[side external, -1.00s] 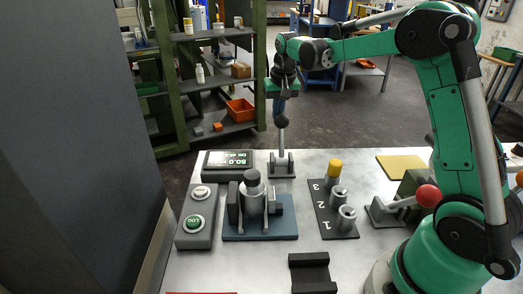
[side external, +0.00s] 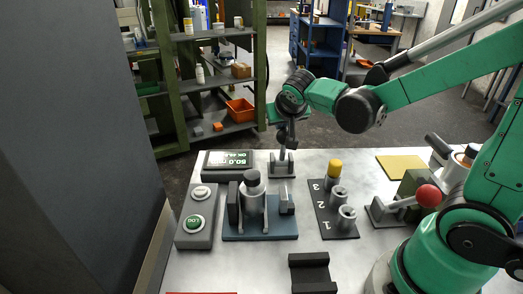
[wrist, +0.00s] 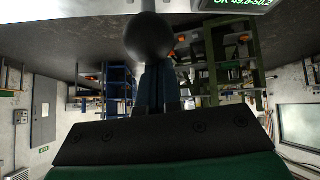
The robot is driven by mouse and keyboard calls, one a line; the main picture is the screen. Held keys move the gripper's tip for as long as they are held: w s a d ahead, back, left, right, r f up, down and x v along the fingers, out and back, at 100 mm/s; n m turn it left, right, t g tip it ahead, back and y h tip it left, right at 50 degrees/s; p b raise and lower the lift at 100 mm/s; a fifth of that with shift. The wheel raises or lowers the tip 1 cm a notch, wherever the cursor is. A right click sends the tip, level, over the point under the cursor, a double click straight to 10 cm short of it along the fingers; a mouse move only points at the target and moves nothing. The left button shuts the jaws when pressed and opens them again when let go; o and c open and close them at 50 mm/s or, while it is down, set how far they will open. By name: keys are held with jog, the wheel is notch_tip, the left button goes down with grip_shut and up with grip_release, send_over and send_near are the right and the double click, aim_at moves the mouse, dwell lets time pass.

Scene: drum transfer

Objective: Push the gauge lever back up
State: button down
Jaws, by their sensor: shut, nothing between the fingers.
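The gauge lever (side external: 283,156) stands about upright on its small grey bracket at the back edge of the table, beside the gauge display (side external: 229,160). Its round black knob (wrist: 149,38) is large at the top of the wrist view. My gripper (side external: 289,142) is shut and empty, right at the knob in the side view. In the wrist view the blue-grey fingers (wrist: 158,88) lie together just below the knob and overlap it. I cannot tell whether they touch it.
A clamp fixture on a blue plate (side external: 260,231), a button box (side external: 194,232) and a numbered rack (side external: 322,211) stand nearer on the table. A red-knobbed lever (side external: 428,196) is at the right, a black cradle (side external: 312,272) at the front. Shelves (side external: 215,75) stand behind.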

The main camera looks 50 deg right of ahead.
jog(key=shift+s+a+f, duration=0.25)
jog(key=shift+s+a, duration=0.25)
jog(key=shift+a, duration=0.1)
dwell(0.3)
notch_tip(320, 180, up, 3)
jog(key=w+d, duration=0.2)
jog(key=w, duration=0.1)
jog(key=s+a+f+v, duration=0.1)
jog(key=v, duration=0.8)
jog(key=shift+s+a, duration=0.2)
jog(key=shift+s, duration=0.05)
jog(key=shift+f, duration=0.2)
